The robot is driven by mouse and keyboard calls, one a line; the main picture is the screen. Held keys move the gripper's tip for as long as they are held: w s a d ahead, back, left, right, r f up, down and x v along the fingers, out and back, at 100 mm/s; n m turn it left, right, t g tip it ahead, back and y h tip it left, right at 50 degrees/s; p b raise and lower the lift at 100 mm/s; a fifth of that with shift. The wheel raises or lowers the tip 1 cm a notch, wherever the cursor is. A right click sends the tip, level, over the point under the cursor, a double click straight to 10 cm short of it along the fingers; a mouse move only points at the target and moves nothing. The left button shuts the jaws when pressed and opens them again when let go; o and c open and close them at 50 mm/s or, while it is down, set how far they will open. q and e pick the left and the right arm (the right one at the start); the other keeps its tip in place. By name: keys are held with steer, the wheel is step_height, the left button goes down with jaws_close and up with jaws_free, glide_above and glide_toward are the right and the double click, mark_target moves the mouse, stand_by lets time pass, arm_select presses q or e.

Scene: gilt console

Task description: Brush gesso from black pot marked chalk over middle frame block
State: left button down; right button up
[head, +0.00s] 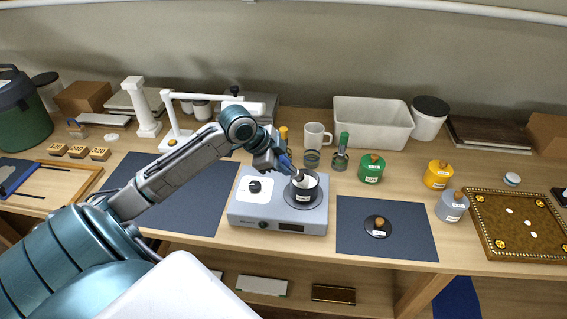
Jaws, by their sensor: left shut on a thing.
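A black pot (313,197) with white contents stands on the grey hot plate (262,219) near the middle of the table. Any marking on the pot is not readable. My left gripper (290,168) is over the pot's left rim, shut on a slim brush (299,176). The brush points down into the pot; its tip is hard to make out. I cannot clearly identify the middle frame block. My right gripper is not in view.
Green (371,169), yellow (437,175) and grey (452,206) pots stand right, near a gilt ornate panel (520,224). Three small labelled blocks (78,152) and a wooden tray (83,165) are left. A white lamp (169,120) stands behind my arm. The left dark mat (197,220) has bare room.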

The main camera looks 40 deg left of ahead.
arm_select(q)
steer(key=shift+r+p, duration=0.95)
steer(key=shift+p, duration=0.05)
step_height(320, 180, up, 5)
steer(key=p, duration=0.4)
steer(key=shift+p, duration=0.4)
steer(key=c, duration=1.8)
jaws_free()
steer(key=shift+c, duration=1.4)
